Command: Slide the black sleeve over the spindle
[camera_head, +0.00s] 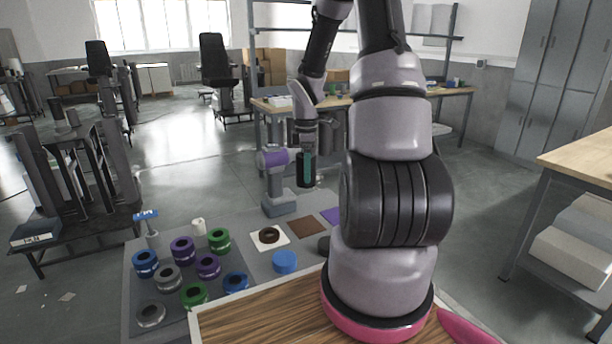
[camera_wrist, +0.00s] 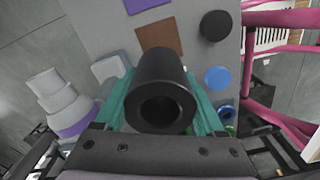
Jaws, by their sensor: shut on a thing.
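The black sleeve (camera_head: 313,173) is a hollow cylinder held upright in the air over the grey mat. In the wrist view the sleeve (camera_wrist: 160,80) shows its round opening toward the camera. My gripper (camera_head: 306,168) is shut on it, with a teal finger on each side; the fingers also show in the wrist view (camera_wrist: 160,105). I cannot tell for sure which thing is the spindle. A grey stand (camera_head: 276,184) with a purple-ended head is just left of the sleeve in the head view, apart from it. A stepped grey and purple body (camera_wrist: 62,105) is at left in the wrist view.
The grey mat (camera_head: 245,262) holds several coloured rings at left. A black ring (camera_head: 269,236) sits on a white square. A brown square (camera_head: 306,224), a blue disc (camera_head: 285,262) and a dark disc (camera_head: 324,244) are nearby. A wooden top (camera_head: 262,312) is in front.

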